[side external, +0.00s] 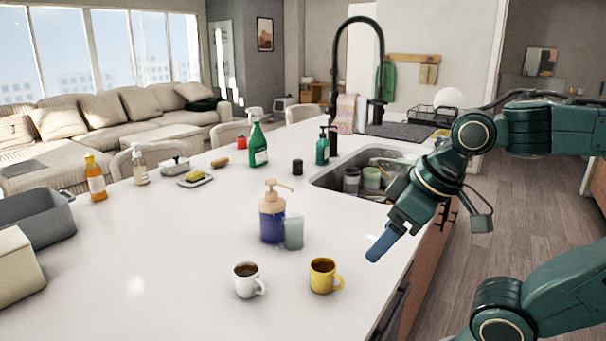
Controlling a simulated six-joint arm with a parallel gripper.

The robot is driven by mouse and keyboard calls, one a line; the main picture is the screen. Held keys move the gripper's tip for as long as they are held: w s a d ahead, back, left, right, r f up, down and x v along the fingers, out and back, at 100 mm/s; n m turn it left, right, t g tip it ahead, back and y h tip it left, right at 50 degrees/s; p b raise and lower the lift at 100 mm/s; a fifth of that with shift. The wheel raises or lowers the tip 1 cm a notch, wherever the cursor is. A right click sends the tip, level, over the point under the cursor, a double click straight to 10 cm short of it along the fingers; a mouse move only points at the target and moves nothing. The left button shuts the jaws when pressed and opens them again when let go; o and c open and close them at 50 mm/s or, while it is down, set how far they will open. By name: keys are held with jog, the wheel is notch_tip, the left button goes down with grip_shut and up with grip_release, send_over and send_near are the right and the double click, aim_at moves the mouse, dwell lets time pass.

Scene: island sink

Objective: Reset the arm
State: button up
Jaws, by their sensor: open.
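My gripper (383,243) hangs over the right edge of the white island counter (140,265), in front of the sink, pointing down and to the left. Its fingers look blue-grey, and I see nothing between them. It is apart from the cups and bottles. My dark green arm comes in from the right side of the view.
A yellow mug (322,277) and a white mug (247,281) stand near the front. Behind them are a blue pump bottle (271,217) and a translucent cup (294,233). The sink (330,180) holds several dishes. A black faucet (377,75) rises behind. The counter's left middle is clear.

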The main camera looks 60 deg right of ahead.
jog(key=shift+s+r, duration=0.15)
jog(key=shift+s, duration=0.35)
